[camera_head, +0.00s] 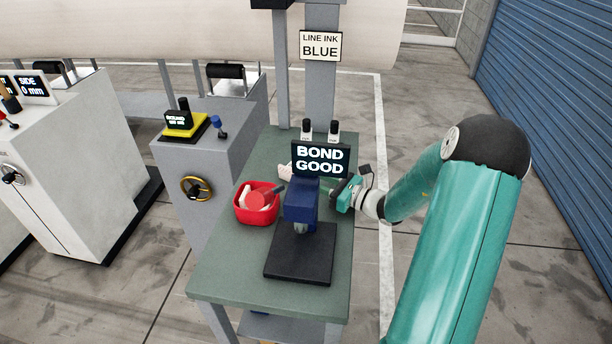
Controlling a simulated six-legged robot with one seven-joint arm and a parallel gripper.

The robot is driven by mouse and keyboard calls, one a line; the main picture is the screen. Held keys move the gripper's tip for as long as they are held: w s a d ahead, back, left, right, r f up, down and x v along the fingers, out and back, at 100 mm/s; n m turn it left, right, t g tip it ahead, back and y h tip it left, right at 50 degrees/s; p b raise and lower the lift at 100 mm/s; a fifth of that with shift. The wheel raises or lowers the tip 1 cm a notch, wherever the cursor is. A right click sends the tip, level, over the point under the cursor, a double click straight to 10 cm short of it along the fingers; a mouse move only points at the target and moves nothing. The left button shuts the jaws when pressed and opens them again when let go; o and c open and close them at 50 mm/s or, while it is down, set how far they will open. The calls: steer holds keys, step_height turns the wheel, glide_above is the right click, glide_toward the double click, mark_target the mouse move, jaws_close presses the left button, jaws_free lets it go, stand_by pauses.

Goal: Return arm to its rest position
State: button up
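My teal arm comes in from the lower right, bends at a dark elbow and reaches left over the right edge of the green table (222,280). My gripper (338,194) is at the arm's far end, right beside a blue press-like device (300,205) on the table. The device and the small size hide the fingertips, so I cannot tell whether they are open or hold anything. A screen (320,160) behind the device reads "BOND GOOD".
A red bin (256,215) with several items stands left of the device on a black base plate (300,265). Two small bottles stand behind the screen. A post bears a "LINE INK BLUE" sign (320,46). Grey cabinets stand left. Floor right of the table is clear, toward a blue shutter (550,90).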

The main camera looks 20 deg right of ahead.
steer(key=shift+s+d, duration=0.25)
steer(key=shift+s, duration=0.1)
stand_by(0.4)
